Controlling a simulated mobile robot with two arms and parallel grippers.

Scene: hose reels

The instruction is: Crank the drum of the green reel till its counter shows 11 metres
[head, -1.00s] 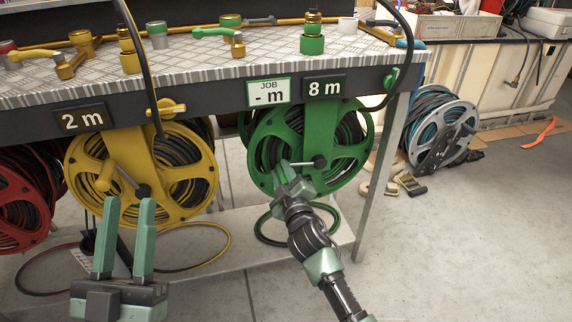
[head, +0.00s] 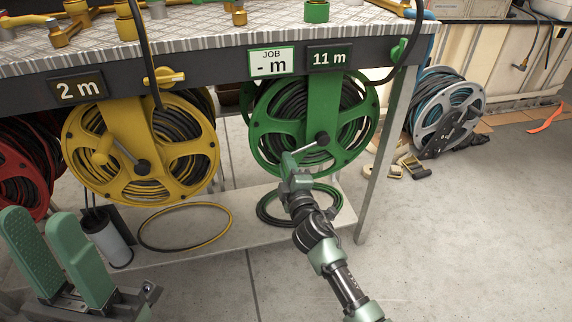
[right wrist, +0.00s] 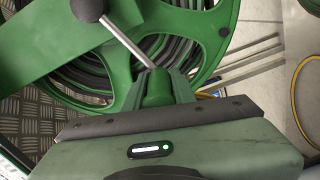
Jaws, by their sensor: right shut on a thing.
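The green reel (head: 268,128) hangs under the bench edge with black hose on its drum. Its counter (head: 331,58) reads 11 m. The job card (head: 272,61) beside it reads "- m". The crank (head: 308,146) runs from the drum's hub down to the left. My right gripper (head: 291,166) is shut on the crank's handle, low on the reel's front. My left gripper (head: 52,248) is open and empty at the lower left.
The yellow reel (head: 82,164), its counter (head: 79,89) at 2 m, and a red reel (head: 18,175) hang to the left. Hose coils lie on the low shelf (head: 240,203). A grey reel (head: 423,108) stands on the floor at right. Floor at right front is clear.

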